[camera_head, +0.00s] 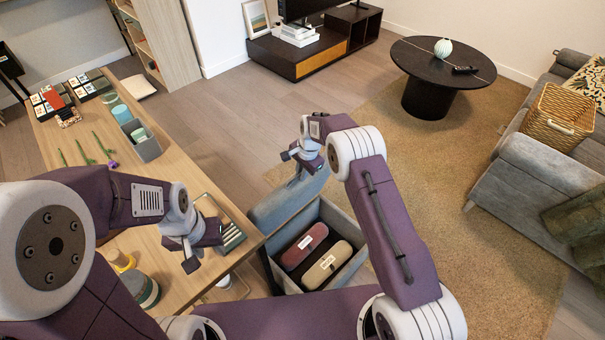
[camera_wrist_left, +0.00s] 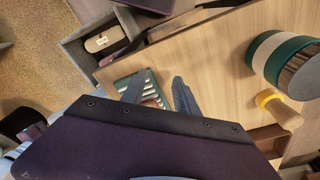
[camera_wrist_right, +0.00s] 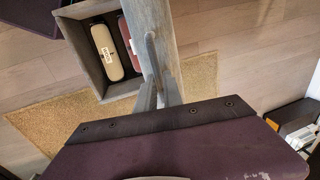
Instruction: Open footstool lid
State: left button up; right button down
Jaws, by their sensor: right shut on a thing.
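The footstool is a grey box (camera_head: 347,284) on the floor beside the wooden table. Its blue-grey lid (camera_head: 285,203) is raised and stands steeply tilted on the table side, so the inside shows. A red case (camera_head: 303,246) and a beige case (camera_head: 328,264) lie in it. My right gripper (camera_head: 305,160) is shut on the upper edge of the lid; in the right wrist view the lid (camera_wrist_right: 152,22) runs up between the fingers (camera_wrist_right: 160,75). My left gripper (camera_head: 190,258) is open and empty above the table; its fingers show apart in the left wrist view (camera_wrist_left: 157,92).
The wooden table (camera_head: 160,185) holds a grey bin (camera_head: 143,140), flowers, a slotted tray (camera_head: 232,238) and a striped round container (camera_wrist_left: 280,60). A black round table (camera_head: 440,65) and a grey sofa (camera_head: 520,160) stand beyond. The rug (camera_head: 480,225) right of the footstool is clear.

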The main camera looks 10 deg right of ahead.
jog(key=shift+s+f, duration=0.1)
jog(key=shift+s, duration=0.05)
jog(key=c, duration=1.5)
grip_release()
jog(key=shift+a, duration=0.1)
jog(key=shift+r, duration=0.45)
jog(key=r, duration=0.5)
jog(key=s+d+r+p, duration=0.1)
jog(key=r, duration=0.2)
jog(key=shift+s+r, duration=0.1)
jog(key=shift+c, duration=0.2)
